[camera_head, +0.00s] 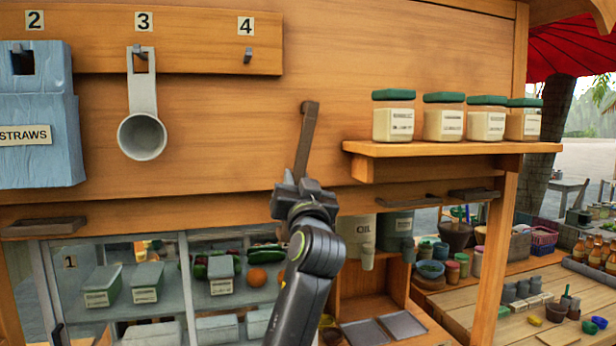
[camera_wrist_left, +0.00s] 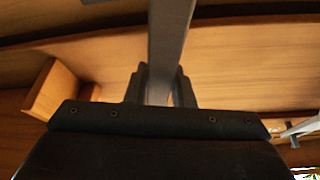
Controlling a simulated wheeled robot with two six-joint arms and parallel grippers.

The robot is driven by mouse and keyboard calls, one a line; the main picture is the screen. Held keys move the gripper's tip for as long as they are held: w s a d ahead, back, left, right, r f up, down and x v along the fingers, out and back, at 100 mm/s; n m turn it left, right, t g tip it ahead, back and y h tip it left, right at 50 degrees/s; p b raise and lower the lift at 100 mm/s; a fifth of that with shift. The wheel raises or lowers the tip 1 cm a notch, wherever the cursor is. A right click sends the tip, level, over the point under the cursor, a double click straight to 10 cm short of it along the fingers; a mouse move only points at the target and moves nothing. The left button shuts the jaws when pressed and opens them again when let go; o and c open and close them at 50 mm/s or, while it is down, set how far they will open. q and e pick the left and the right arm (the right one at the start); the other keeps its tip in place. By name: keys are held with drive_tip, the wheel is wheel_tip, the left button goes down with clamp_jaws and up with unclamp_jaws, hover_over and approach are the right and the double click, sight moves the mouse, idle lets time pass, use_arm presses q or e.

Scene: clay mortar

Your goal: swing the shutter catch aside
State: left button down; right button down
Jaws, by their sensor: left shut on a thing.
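The shutter catch (camera_head: 307,140) is a narrow brown-grey bar on the wooden wall panel. It stands nearly upright, its top leaning slightly right. My left gripper (camera_head: 298,187) is shut on the bar's lower part, and the bar rises above the fingers. In the left wrist view the catch (camera_wrist_left: 170,40) runs between the two fingers (camera_wrist_left: 160,92). The gripper hides the catch's lower end and any pivot there. My right gripper is not in view.
A shelf (camera_head: 450,148) with several green-lidded jars (camera_head: 393,115) juts out to the right. A hanging scoop (camera_head: 142,135) and a blue straws box (camera_head: 38,120) are at the left. Below are a glass case (camera_head: 120,250) and an oil container (camera_head: 356,232). Bare panel lies on both sides of the catch.

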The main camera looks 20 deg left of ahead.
sight(282, 165)
use_arm(q)
drive_tip(key=shift+s+a+r+m+h+p, duration=0.3)
drive_tip(key=shift+a+m+p, duration=0.1)
drive_tip(key=shift+m, duration=0.1)
drive_tip(key=shift+s+a+r+m+h+p, duration=0.25)
drive_tip(key=shift+a+m+p, duration=0.15)
drive_tip(key=shift+m, duration=0.1)
drive_tip(key=shift+s+a+m+h+p, duration=0.3)
drive_tip(key=shift+m+p, duration=0.2)
drive_tip(key=shift+m, duration=0.2)
drive_tip(key=shift+w, duration=0.1)
drive_tip(key=c, duration=1.2)
unclamp_jaws()
drive_tip(key=shift+a, duration=0.1)
drive_tip(key=shift+c, duration=0.2)
drive_tip(key=shift+f, duration=0.1)
